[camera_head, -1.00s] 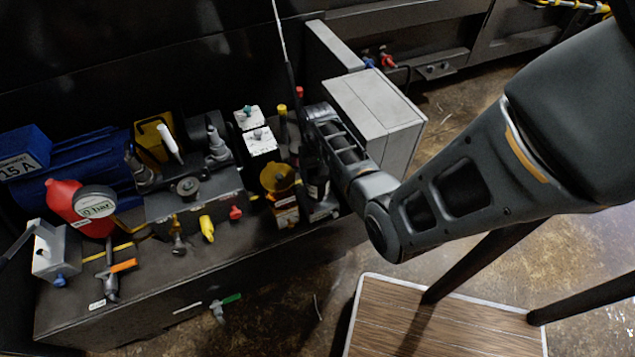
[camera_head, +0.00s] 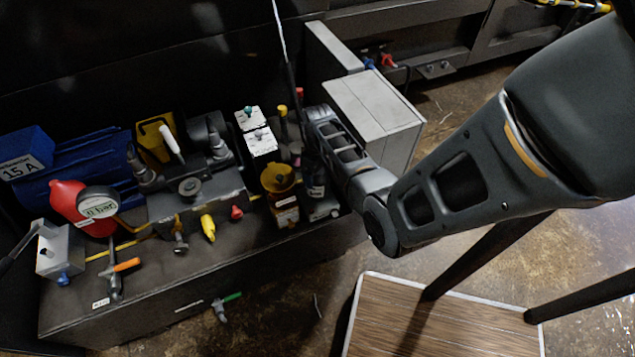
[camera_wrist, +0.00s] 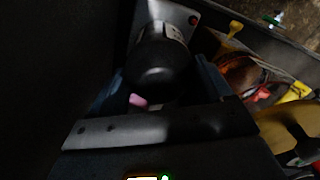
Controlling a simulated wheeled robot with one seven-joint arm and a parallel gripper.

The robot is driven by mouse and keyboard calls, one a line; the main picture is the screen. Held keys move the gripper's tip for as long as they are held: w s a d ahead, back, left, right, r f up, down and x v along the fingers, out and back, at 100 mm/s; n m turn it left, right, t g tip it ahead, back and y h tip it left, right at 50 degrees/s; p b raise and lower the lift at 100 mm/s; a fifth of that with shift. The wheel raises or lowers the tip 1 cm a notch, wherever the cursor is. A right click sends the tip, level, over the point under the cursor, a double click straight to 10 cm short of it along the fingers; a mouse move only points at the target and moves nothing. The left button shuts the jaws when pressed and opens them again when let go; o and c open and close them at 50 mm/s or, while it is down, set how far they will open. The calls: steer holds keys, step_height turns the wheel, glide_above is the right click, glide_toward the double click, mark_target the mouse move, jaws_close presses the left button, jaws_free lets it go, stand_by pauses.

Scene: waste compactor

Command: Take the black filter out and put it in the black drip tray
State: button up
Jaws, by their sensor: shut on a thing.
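In the wrist view, a dark rounded cylinder with a pale label, apparently the black filter (camera_wrist: 158,68), stands between the two bluish fingers of my gripper (camera_wrist: 160,90). The gripper is shut on it. A small pink spot shows at its near edge. In the head view, a dark cylinder with a pale label (camera_head: 318,180) stands right of the yellow-topped filter (camera_head: 279,178), just below my wrist. My fingers are hidden there behind my wrist. Whether the filter is clear of its seat cannot be told. I cannot make out the black drip tray with certainty.
Left of the filters are a dark valve block (camera_head: 190,190), a yellow valve (camera_head: 208,227) and a red can (camera_head: 80,207). A grey box (camera_head: 375,110) stands close behind my wrist. A wooden-topped platform (camera_head: 430,315) lies at lower right. Bare floor shows around it.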

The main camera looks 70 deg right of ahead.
steer(key=n, duration=0.4)
steer(key=o, duration=1.1)
steer(key=shift+p, duration=0.3)
steer(key=m, duration=0.5)
steer(key=shift+p, duration=0.4)
steer(key=m, duration=0.5)
steer(key=shift+p, duration=0.35)
steer(key=m, duration=0.5)
steer(key=shift+p, duration=0.35)
steer(key=m, duration=0.5)
steer(key=shift+m, duration=0.4)
